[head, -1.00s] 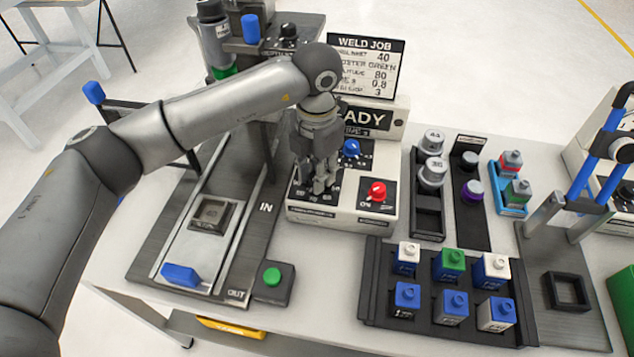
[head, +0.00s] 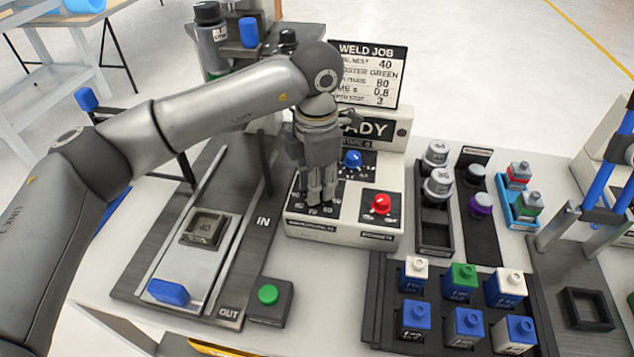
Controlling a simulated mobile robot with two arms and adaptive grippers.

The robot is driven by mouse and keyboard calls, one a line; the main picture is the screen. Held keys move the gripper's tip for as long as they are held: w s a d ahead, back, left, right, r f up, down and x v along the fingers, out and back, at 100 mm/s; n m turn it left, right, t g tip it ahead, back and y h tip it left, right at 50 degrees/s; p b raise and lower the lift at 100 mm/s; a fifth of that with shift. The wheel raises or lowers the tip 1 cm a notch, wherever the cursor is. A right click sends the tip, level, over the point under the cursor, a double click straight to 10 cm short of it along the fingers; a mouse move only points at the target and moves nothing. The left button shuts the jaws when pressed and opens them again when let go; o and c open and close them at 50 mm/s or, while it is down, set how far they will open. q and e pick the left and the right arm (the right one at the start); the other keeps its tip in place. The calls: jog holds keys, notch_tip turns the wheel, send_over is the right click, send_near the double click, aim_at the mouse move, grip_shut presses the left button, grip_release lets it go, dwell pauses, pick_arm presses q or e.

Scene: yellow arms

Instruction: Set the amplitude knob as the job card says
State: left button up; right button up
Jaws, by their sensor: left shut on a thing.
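The job card (head: 370,74), headed WELD JOB, stands behind the control box (head: 345,228); one line reads like amplitude 80, partly covered at its left by my arm. My left gripper (head: 318,200) points down at the left dial of the box, its fingers closed around what is there. The amplitude knob itself is hidden behind the fingers; only parts of its scale show. A blue knob (head: 352,160) and a red knob (head: 381,203) are on the same box to the right, apart from the gripper. My right gripper is not in view.
A green button (head: 268,294) sits front left of the box. A slide (head: 208,265) with a blue handle (head: 168,291) lies at left. A rack of blue, white and green blocks (head: 462,277) stands at front right.

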pick_arm(q)
jog(key=o, duration=1)
jog(key=shift+o, duration=0.2)
notch_tip(320, 180, up, 12)
